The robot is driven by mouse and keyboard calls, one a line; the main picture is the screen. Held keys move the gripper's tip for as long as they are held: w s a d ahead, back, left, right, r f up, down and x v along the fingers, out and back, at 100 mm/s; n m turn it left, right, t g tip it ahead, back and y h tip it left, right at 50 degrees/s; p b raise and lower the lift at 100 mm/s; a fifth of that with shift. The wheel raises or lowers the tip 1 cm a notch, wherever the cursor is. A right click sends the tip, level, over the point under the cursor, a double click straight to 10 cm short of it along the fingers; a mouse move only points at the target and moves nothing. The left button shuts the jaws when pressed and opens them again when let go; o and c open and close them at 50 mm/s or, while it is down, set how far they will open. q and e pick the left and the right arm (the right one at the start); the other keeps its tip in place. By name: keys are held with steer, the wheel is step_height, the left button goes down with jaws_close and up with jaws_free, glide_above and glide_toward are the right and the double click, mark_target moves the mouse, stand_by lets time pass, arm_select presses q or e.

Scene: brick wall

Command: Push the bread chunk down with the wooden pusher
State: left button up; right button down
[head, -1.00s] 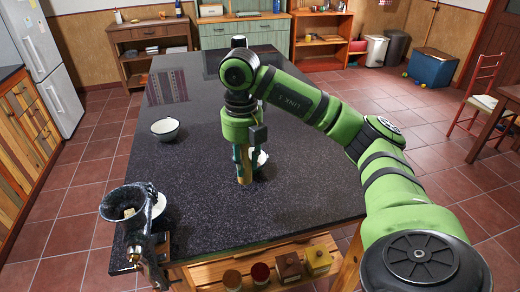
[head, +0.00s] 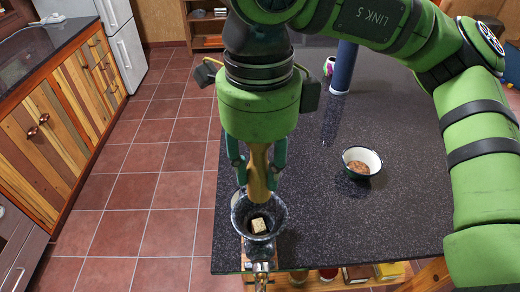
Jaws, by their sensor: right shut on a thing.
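The bread chunk (head: 258,226) is a pale, speckled block inside the dark funnel of the grinder (head: 280,214), at the table's near left corner. My right gripper (head: 258,172) is shut on the wooden pusher (head: 258,182), a yellow-brown upright stick. The pusher's lower end is over the far part of the funnel mouth, and it appears apart from the bread chunk in the picture. I cannot tell exactly how high it is above the funnel. My left gripper is out of view.
A tall blue cylinder (head: 343,68) stands farther back. Small jars and boxes sit on a shelf (head: 315,284) below the front edge.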

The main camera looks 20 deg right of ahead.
steer(key=shift+s+d+f, duration=0.15)
steer(key=shift+s+f, duration=0.05)
steer(key=shift+f, duration=0.3)
steer(key=shift+f+b, duration=0.35)
steer(key=shift+b, duration=0.1)
steer(key=shift+w+f+b, duration=0.2)
steer(key=shift+f+b, duration=0.2)
steer(key=shift+f, duration=0.25)
steer(key=shift+f+b, duration=0.35)
steer(key=shift+f, duration=0.4)
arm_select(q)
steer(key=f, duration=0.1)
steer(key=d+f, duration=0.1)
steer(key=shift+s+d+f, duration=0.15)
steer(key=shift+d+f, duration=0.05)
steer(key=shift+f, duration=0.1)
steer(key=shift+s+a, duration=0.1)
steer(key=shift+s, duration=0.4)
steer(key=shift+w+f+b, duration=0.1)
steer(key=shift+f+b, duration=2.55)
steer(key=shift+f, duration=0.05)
arm_select(e)
steer(key=shift+f, duration=2.45)
steer(key=shift+r, duration=0.1)
